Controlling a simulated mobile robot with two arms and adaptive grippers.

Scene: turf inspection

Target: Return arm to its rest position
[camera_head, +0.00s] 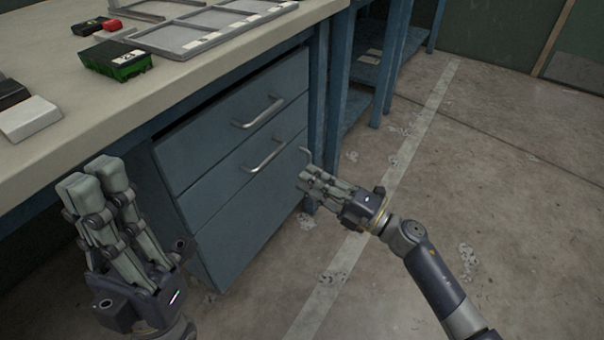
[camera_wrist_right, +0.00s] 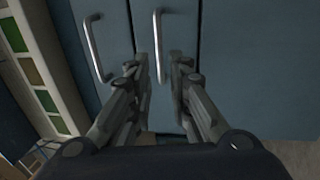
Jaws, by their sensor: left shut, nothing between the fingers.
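My left gripper (camera_head: 93,180) is at the lower left of the head view, in front of the table edge. Its two fingers are together, with nothing between them. My right gripper (camera_head: 304,179) is in front of the drawer cabinet, near the lower drawer handle. In the right wrist view, the fingertips of the right gripper (camera_wrist_right: 159,72) are apart with an empty gap between them. The drawer handles lie beyond the fingers. I cannot tell whether the right fingers touch a handle.
The blue cabinet (camera_head: 245,218) has its drawers under the pale worktop (camera_head: 190,95). A green-and-black box (camera_head: 117,60), a red item (camera_head: 112,25), a grey frame (camera_head: 190,36) and a white block (camera_head: 28,118) lie on the worktop. Open floor (camera_head: 510,170) lies to the right.

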